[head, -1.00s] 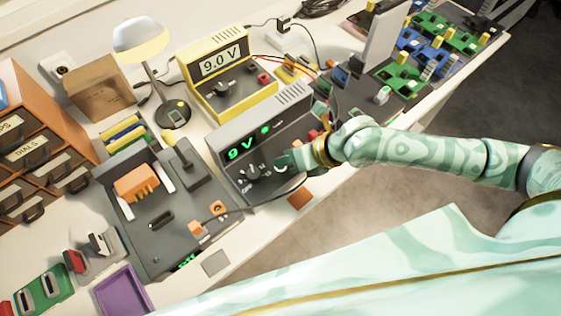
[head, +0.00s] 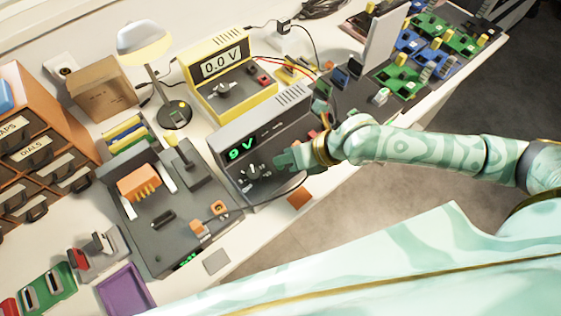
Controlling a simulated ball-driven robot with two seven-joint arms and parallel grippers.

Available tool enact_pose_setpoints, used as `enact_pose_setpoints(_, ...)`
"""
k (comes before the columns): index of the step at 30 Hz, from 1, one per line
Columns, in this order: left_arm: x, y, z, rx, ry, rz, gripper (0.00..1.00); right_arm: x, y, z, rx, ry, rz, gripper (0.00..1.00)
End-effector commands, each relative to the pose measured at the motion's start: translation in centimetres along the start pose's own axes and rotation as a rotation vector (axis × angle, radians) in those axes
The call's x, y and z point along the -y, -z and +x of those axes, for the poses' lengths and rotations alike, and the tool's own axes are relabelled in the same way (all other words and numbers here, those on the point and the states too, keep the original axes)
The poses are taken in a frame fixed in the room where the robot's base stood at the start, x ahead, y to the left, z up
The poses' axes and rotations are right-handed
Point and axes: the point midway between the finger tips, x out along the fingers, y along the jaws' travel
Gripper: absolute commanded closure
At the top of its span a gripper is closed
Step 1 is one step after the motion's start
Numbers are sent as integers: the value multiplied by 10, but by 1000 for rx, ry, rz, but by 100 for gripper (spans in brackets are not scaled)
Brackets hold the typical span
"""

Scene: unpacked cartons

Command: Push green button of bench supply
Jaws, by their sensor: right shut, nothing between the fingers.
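The bench supply (head: 240,129) is a grey box in the middle of the bench, its green display (head: 240,149) reading "9 V". A black dial (head: 253,172) sits on its front below the display. My right gripper (head: 281,161) is shut and empty, at the right part of the supply's front panel. I cannot tell whether its tips touch the panel. I cannot make out the green button; the gripper covers that part of the panel. My left gripper is not in view.
A yellow meter (head: 244,96) behind the supply reads "0.0 V". A lamp (head: 146,45) stands to its left, and a dark grey test fixture (head: 150,246) lies left of the supply. Cables run around the supply. Green and blue boards fill the right end.

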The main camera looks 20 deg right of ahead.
Motion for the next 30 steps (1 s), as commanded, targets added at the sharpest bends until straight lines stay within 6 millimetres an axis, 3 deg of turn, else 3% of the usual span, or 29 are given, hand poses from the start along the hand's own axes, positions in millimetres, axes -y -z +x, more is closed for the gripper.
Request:
enact_pose_setpoints(15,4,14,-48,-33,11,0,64,-30,-31,-41,4,1,-3,100)
enact_pose_setpoints(26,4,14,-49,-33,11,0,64,-31,-30,-41,1,-1,6,100)
enact_pose_setpoints(30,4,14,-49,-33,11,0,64,-49,-24,-33,27,-11,144,100)
